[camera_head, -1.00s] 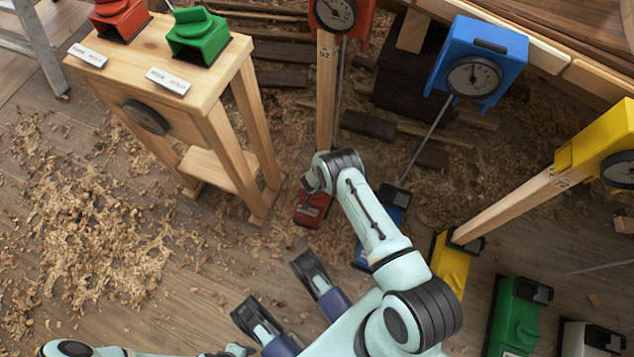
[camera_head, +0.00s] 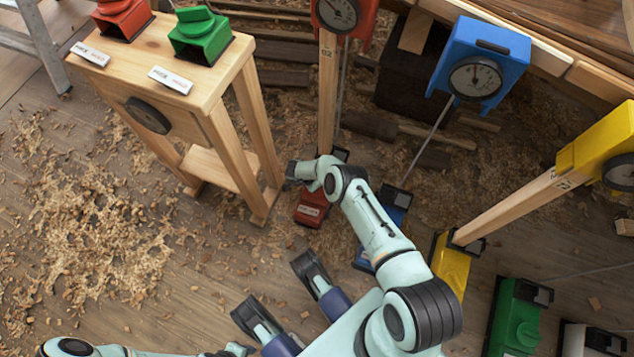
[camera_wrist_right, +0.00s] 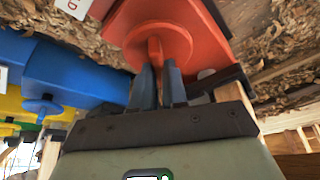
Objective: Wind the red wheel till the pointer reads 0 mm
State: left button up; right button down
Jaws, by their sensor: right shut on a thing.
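The red jack (camera_head: 312,212) stands on the floor at the foot of a wooden post marked 02. Its red wheel (camera_wrist_right: 157,45) shows in the right wrist view, with a handle or stem that runs down between my fingers. My right gripper (camera_wrist_right: 159,88) is shut on this wheel part; in the head view my right wrist hides the wheel. The red gauge (camera_head: 338,14) tops the post, cut off by the upper edge; its pointer is too small to read.
A blue gauge (camera_head: 476,75), a yellow gauge (camera_head: 600,140) and their jacks stand to the right. A wooden stand (camera_head: 190,95) with red and green units is at the left. Wood shavings (camera_head: 90,230) cover the floor.

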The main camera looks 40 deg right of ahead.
jog(key=shift+d+m, duration=0.1)
jog(key=shift+m, duration=0.3)
jog(key=c, duration=1.2)
grip_release()
jog(key=shift+o, duration=0.2)
pick_arm(q)
jog(key=w+d+r+t+p, duration=0.1)
jog(key=w+r+t+p, duration=0.2)
jog(key=w, duration=0.5)
notch_tip(320, 180, up, 3)
jog(key=shift+w+f+m+p, duration=0.2)
jog(key=shift+w+m+p, duration=0.15)
jog(key=shift+p, duration=0.45)
pick_arm(e)
jog(key=v, duration=1.3)
jog(key=shift+w+r, duration=0.15)
jog(key=shift+r, duration=0.05)
